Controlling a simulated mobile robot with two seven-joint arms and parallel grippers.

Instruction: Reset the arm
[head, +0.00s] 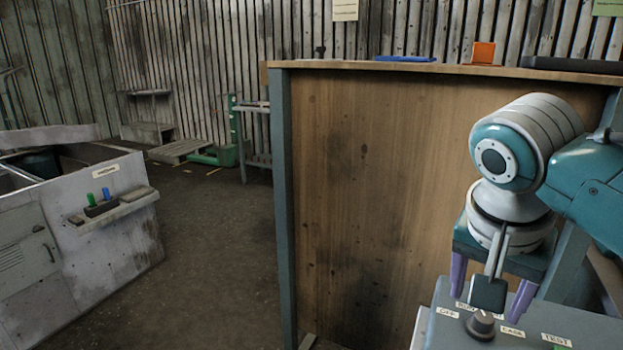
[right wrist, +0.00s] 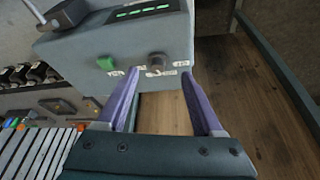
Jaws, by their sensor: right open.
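My right gripper (head: 488,302) comes in from the right, pointing down, with its purple fingers apart. It also shows in the right wrist view (right wrist: 161,82), open, with nothing held between the fingers. A grey control box (head: 450,318) stands at the lower right in the head view, partly behind my gripper. It fills the top of the right wrist view (right wrist: 100,45). Its dark knob (head: 481,324) has labels around it, including OFF and TEST. A dark pad on a grey rod (right wrist: 66,14) is at the box's upper left in the wrist view. My left gripper is not in view.
A tall wooden panel (head: 370,200) with a blue-grey post stands beside my right arm. Its top ledge holds an orange item (head: 483,53) and a blue item (head: 405,58). A grey cabinet (head: 90,240) stands at left. The floor (head: 215,260) between is clear.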

